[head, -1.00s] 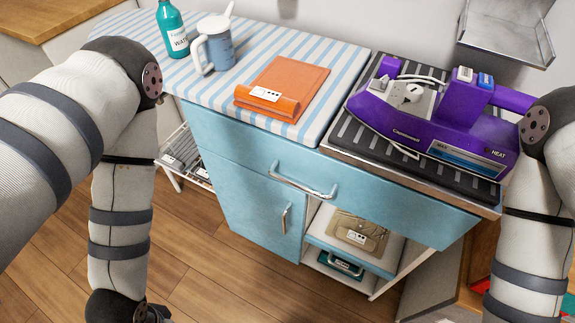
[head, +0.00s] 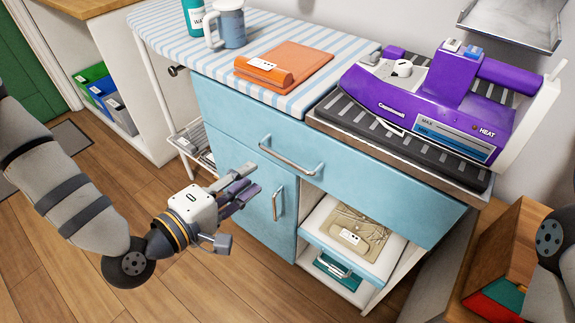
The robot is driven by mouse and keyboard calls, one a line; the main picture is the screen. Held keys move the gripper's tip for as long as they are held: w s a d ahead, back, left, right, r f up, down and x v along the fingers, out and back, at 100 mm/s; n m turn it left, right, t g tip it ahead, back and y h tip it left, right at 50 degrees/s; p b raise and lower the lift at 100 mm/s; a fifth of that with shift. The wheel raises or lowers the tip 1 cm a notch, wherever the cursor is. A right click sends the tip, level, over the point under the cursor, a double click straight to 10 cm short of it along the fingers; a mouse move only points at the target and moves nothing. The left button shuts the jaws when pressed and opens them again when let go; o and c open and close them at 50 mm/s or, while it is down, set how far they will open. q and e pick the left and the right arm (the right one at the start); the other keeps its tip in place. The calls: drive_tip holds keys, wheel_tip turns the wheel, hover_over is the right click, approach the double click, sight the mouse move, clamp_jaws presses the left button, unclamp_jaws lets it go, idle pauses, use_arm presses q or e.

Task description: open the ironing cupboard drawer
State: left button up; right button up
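The ironing cupboard is light blue with a striped padded top (head: 165,38). Its wide drawer (head: 380,180) is flush with the front, under the top. The drawer has a silver bar handle (head: 290,158) left of its middle. Below on the left is a blue door with a vertical handle (head: 278,203). My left gripper (head: 245,190) is in front of the door, lower and left of the drawer handle, with its grey fingers pointing right toward the cupboard. It seems to touch nothing. The fingers overlap in this view, so their gap is unclear. My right gripper is out of view; only part of that arm shows at the right edge.
Open shelves (head: 352,232) are below right. A wooden box (head: 500,255) stands at right.

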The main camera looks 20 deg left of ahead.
sight(279, 155)
use_arm(q)
drive_tip(key=x, duration=1.1)
drive_tip(key=shift+a+f+b, duration=0.1)
drive_tip(key=shift+f+b, duration=0.05)
drive_tip(key=shift+b, duration=0.25)
clamp_jaws()
